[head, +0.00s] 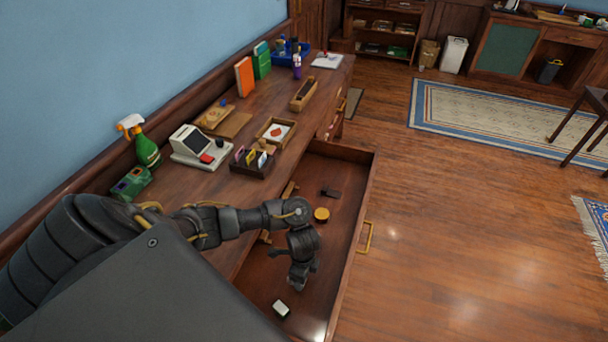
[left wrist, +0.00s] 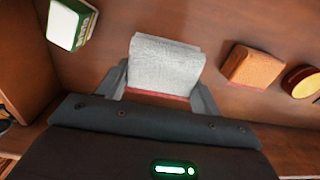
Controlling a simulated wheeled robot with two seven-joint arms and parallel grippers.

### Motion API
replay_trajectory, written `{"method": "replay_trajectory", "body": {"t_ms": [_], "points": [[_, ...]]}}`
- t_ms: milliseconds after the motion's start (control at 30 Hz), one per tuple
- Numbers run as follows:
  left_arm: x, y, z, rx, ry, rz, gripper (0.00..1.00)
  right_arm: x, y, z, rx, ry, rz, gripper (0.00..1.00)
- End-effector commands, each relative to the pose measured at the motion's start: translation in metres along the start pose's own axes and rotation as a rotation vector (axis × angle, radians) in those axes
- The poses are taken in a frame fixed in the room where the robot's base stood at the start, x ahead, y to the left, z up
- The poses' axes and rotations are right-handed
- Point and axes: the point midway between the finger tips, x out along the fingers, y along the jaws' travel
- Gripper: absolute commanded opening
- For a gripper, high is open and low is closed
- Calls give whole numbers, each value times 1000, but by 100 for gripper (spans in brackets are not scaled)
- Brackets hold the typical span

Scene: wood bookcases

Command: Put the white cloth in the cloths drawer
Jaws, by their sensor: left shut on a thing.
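The white cloth (left wrist: 165,62) shows in the left wrist view as a folded textured pad with a red strip along its near edge. It sits between the two fingers of my left gripper (left wrist: 163,90), which is shut on it. In the head view my left gripper (head: 300,278) points down over the open drawer (head: 343,262), and the cloth is hidden behind it there. The drawer has a brass handle (head: 366,238) on its front. I cannot tell from any label what the drawer is for. My right gripper is not in view.
The drawer holds a yellow round tin (head: 321,214), a black item (head: 330,192), a green-and-white box (head: 281,308) and an orange block (left wrist: 252,66). The desktop above holds a card reader (head: 200,147), a green spray bottle (head: 146,150) and several trays.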

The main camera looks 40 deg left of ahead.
Motion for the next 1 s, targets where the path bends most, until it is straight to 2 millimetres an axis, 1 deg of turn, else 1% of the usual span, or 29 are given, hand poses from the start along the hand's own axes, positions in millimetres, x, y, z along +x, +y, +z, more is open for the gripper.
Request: {"method": "replay_trajectory", "body": {"t_ms": [33, 233, 333, 433, 533, 833, 967, 1000], "points": [[3, -3, 0, 0, 0, 0, 36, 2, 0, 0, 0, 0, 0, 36], [6, -6, 0, 0, 0, -1, 36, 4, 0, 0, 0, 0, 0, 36], [19, -13, 2, -3, 0, 0, 36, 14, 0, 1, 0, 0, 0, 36], [34, -11, 2, -1, -1, 2, 36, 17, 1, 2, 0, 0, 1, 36], [42, -12, 2, 0, 0, 0, 36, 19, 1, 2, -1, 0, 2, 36], [43, -12, 2, 1, 1, -1, 36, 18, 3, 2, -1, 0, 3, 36], [47, -12, 2, 0, 0, -1, 36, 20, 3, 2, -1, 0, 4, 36], [46, -12, 2, 0, 1, -1, 70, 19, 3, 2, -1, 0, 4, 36]]}}
